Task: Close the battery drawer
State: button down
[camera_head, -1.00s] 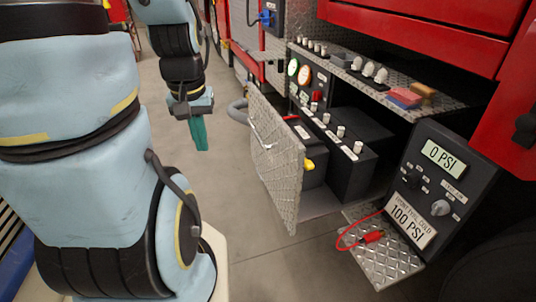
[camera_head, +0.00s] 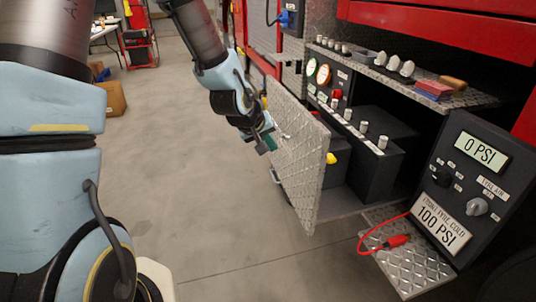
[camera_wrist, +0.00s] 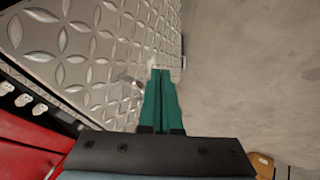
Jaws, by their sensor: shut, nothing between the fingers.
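The battery drawer stands pulled out from the red truck, with its diamond-plate front panel (camera_head: 298,165) facing left and dark batteries (camera_head: 365,158) behind it. My gripper (camera_head: 268,143) is shut and empty, just left of the panel's outer face near its far upper part. In the wrist view, the green fingers (camera_wrist: 161,88) are together and lie over the edge of the diamond-plate panel (camera_wrist: 95,50). I cannot tell whether the fingertips touch the plate. A grey handle on the panel is mostly hidden behind my gripper in the head view.
A shelf above the batteries holds white knobs (camera_head: 400,66) and a red-blue block (camera_head: 434,89). A dark pressure box (camera_head: 462,190) with a red cable (camera_head: 395,241) stands at right on a diamond-plate step (camera_head: 415,268). Open concrete floor (camera_head: 190,180) lies to the left.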

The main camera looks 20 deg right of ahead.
send_near(297, 160)
notch_tip(297, 160, down, 4)
jog(key=w+a, duration=0.1)
jog(key=w, duration=0.1)
jog(key=d, duration=0.2)
jog(key=d+p, duration=0.1)
jog(key=shift+s+d, duration=0.2)
jog(key=shift+s, duration=0.05)
jog(key=shift+d, duration=0.1)
